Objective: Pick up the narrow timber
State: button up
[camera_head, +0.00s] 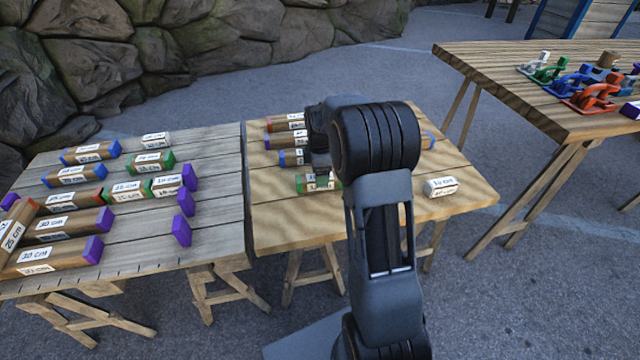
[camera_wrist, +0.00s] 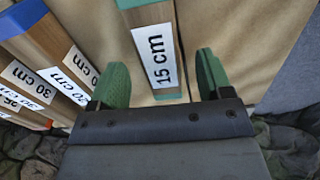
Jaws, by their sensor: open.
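A timber piece with green ends and a white label (camera_head: 318,183) lies on the right-hand wooden table in the head view. In the wrist view a timber labelled 15 cm (camera_wrist: 157,55), with green ends, lies between the fingers of my open gripper (camera_wrist: 161,80). There is a gap on each side of it, and nothing is held. I cannot tell how far the fingertips are above the tabletop. In the head view my gripper is over this piece and largely hidden by my arm. Which timber is meant by narrow is not certain.
Longer timbers labelled 30 cm (camera_wrist: 52,75) and 20 cm lie close to the left in the wrist view. A white-ended piece (camera_head: 440,187) lies right of my arm. The left table (camera_head: 215,170) holds several timbers and purple blocks. Coloured clamps (camera_head: 590,92) stand on the far-right table.

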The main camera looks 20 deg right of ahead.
notch_tip(320, 180, down, 4)
jog(key=shift+r+b, duration=0.2)
jog(key=shift+b, duration=0.3)
jog(key=shift+c, duration=0.3)
jog(key=c, duration=1)
jog(key=shift+r, duration=0.1)
